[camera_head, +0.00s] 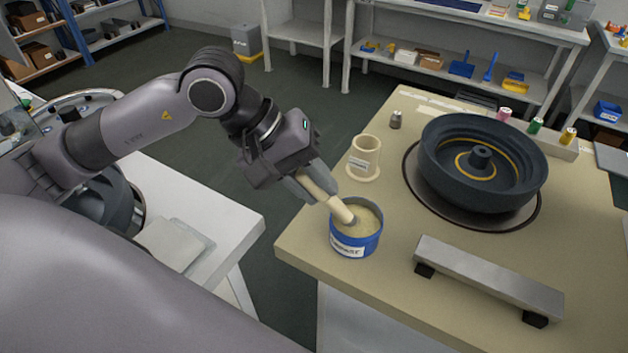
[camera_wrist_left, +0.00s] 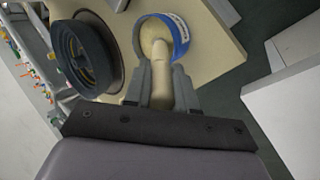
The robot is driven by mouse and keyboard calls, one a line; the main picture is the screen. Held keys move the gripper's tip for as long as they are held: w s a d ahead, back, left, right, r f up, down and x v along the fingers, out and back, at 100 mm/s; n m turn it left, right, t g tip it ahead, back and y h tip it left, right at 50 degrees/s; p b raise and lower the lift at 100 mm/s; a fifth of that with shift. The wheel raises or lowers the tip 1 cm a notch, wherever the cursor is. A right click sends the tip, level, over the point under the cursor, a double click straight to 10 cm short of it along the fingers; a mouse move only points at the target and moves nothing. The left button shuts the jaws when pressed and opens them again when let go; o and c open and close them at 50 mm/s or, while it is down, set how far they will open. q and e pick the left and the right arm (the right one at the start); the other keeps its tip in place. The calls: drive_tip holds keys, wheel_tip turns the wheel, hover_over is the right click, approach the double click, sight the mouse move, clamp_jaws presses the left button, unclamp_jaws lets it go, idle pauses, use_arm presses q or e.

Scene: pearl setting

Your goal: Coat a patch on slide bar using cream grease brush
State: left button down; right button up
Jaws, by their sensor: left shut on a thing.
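My left gripper (camera_head: 308,186) is shut on the cream grease brush (camera_head: 338,207), near the table's left edge. In the head view the brush slants down to the right, its lower end inside a blue tub (camera_head: 356,247) of cream grease (camera_head: 367,219). The bristle tip is hidden in or against the grease. In the left wrist view the brush (camera_wrist_left: 161,75) lies between the fingers (camera_wrist_left: 161,88) and reaches into the tub (camera_wrist_left: 181,36). The grey metal slide bar (camera_head: 490,276) rests on black feet at the table's front right, apart from the brush. My right gripper is not in view.
A cream cup-shaped holder (camera_head: 364,158) stands behind the tub. A large dark wheel-like part (camera_head: 483,165) sits on a round base at the back right. A small grey weight-like piece (camera_head: 396,119) and several coloured spools (camera_head: 536,125) stand farther back. Bare tabletop (camera_head: 400,225) lies between tub and bar.

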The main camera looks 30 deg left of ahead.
use_arm(q)
drive_tip(key=shift+f+b, duration=0.4)
drive_tip(key=shift+b, duration=0.05)
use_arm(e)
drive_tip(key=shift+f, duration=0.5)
use_arm(q)
drive_tip(key=shift+s+f+b, duration=0.1)
drive_tip(key=shift+f+b, duration=0.1)
drive_tip(key=shift+b, duration=0.3)
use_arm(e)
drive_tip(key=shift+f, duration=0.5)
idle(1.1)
use_arm(q)
drive_tip(key=shift+r+p, duration=1.8)
drive_tip(key=shift+r, duration=1.85)
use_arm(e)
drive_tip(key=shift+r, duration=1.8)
